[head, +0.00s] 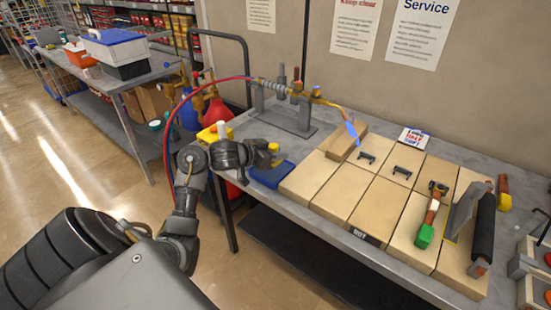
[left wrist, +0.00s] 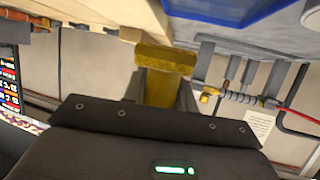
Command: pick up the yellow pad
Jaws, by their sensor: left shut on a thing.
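The yellow pad (left wrist: 165,58) is in my left gripper (left wrist: 165,85), in the middle of the left wrist view. In the head view a small yellow piece of the pad (head: 273,147) shows at the fingertips of my left gripper (head: 272,155). The gripper is shut on it and hides most of it. The gripper is over the near left end of the workbench, at the blue tray (head: 268,176). I cannot tell whether the pad touches the tray. My right gripper is not in view.
Wooden boards (head: 338,190) cover the middle of the bench. A metal stand with brass fittings (head: 290,115) and a red hose are behind the gripper. A green-tipped tool (head: 427,228) lies right.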

